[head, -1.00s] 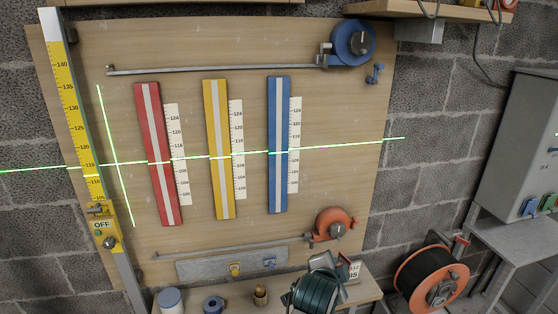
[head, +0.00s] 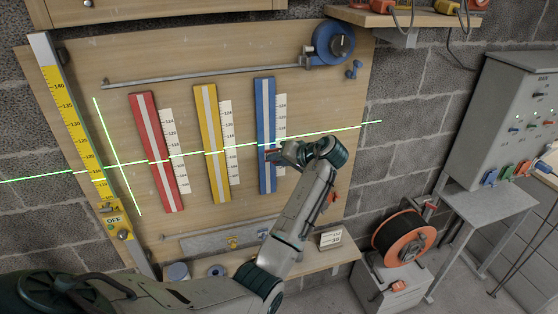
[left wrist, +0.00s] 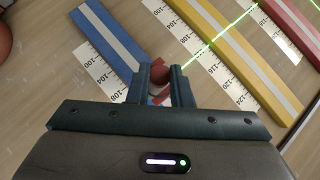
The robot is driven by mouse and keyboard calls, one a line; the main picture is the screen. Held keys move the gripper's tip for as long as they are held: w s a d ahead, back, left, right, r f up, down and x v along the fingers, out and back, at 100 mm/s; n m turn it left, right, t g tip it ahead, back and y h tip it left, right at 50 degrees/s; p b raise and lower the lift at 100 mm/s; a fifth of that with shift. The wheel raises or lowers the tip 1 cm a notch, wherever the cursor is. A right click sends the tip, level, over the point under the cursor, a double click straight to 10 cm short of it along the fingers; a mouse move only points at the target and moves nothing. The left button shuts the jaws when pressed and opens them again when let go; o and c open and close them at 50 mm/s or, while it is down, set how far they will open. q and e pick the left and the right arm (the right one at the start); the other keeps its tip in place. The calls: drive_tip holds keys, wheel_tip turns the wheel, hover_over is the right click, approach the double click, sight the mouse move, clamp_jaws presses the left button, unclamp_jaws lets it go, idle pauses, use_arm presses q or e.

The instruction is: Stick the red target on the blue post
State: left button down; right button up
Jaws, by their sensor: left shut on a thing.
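The blue post (head: 265,110) is a blue strip with a pale centre stripe, upright on the wooden board beside a white scale. It also shows in the left wrist view (left wrist: 105,33). My left gripper (head: 271,154) is at the post, just below the horizontal green laser line. The post runs behind the fingertips there. I cannot tell whether the target touches the post. My right gripper is not in view.
A yellow post (head: 211,140) and a red post (head: 156,150) stand to the left, each with a scale. A yellow measuring staff (head: 76,120) leans at the far left. A blue tape reel (head: 335,43) is above right. An orange cable reel (head: 404,240) is below right.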

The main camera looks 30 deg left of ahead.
sight(274, 150)
use_arm(q)
drive_tip(key=shift+w+a+f+b, duration=0.15)
drive_tip(key=shift+w+a+b, duration=0.6)
drive_tip(key=shift+w+a, duration=0.95)
drive_tip(key=shift+a, duration=0.2)
drive_tip(key=shift+r+p, duration=0.2)
drive_tip(key=shift+p, duration=0.2)
idle(0.7)
drive_tip(key=shift+w+a, duration=0.3)
drive_tip(key=shift+a, duration=0.05)
idle(1.0)
drive_tip(key=c, duration=0.7)
unclamp_jaws()
drive_tip(key=shift+c, duration=0.2)
drive_tip(key=shift+d, duration=0.1)
